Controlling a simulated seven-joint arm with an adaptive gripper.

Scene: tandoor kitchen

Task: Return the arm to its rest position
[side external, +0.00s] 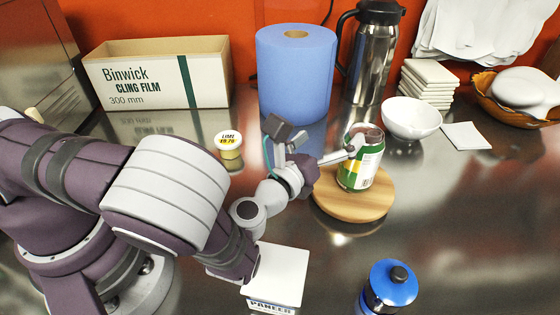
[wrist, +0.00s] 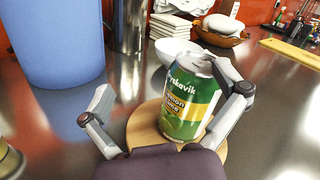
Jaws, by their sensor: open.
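My gripper (side external: 320,148) is open, with its fingers spread wide beside a green and white can (side external: 362,168). The can stands upright on a round wooden board (side external: 352,208). In the wrist view, the can (wrist: 188,100) is between my gripper's fingers (wrist: 162,84), much closer to the right finger. That finger overlaps the can's right edge; I cannot tell whether they touch. The left finger is clear of the can. My arm reaches in from the left in the side view.
A blue paper roll (side external: 296,80), a steel flask (side external: 372,60) and a white bowl (side external: 410,118) stand behind. A cling film box (side external: 155,80) and small lime tub (side external: 230,146) are left. A paneer box (side external: 277,273) and blue-lidded bottle (side external: 392,284) stand in front.

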